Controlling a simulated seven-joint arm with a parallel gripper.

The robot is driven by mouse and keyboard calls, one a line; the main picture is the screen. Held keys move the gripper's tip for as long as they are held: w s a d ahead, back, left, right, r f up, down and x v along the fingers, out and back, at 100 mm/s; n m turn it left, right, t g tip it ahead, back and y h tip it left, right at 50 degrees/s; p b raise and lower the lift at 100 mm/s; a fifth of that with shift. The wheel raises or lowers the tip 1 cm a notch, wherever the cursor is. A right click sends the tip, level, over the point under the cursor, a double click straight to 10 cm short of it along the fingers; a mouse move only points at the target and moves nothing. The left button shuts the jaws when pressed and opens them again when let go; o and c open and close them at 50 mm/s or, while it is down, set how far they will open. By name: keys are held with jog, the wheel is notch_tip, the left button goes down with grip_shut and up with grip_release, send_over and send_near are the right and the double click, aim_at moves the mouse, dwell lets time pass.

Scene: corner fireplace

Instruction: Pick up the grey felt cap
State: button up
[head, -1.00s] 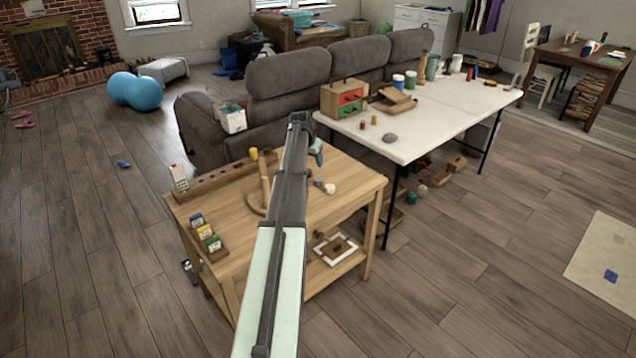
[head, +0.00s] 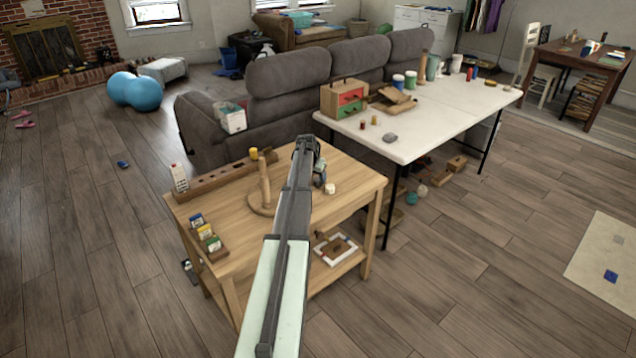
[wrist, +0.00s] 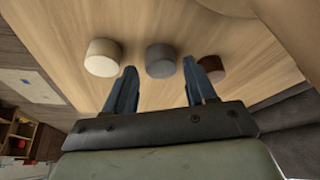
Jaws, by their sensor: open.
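The grey felt cap (wrist: 161,60) is a short round piece on the wooden table, seen in the wrist view. It lies beyond my open fingers, in line with the gap between them. My gripper (wrist: 160,75) is open and empty, pointing at it. A cream cap (wrist: 103,57) stands to its left, just past the left finger; it also shows in the head view (head: 330,188). A dark red-brown cap (wrist: 212,66) is to the right, partly behind the right finger. In the head view, my gripper (head: 319,177) is low over the table and hides the grey cap.
The wooden table (head: 346,208) also holds a wooden stand with an upright peg (head: 265,192), a long holed block (head: 215,179) and a card rack (head: 209,240). A white folding table (head: 430,130) and a grey sofa (head: 290,85) stand behind.

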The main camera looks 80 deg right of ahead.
aim_at(317, 180)
jog(key=shift+x, duration=1.25)
jog(key=c, duration=0.6)
notch_tip(317, 180, up, 9)
jog(key=shift+w+r, duration=0.1)
jog(key=shift+n+t, duration=0.3)
jog(key=shift+n, duration=0.4)
jog(key=w+a+r, duration=0.2)
jog(key=w+r, duration=0.2)
jog(key=w, duration=0.3)
jog(key=w+a+r, duration=0.2)
jog(key=w+r, duration=0.3)
jog(key=w, duration=0.2)
jog(key=w+a+r, duration=0.2)
jog(key=w+r, duration=0.2)
jog(key=w, duration=0.2)
jog(key=shift+w+r, duration=0.4)
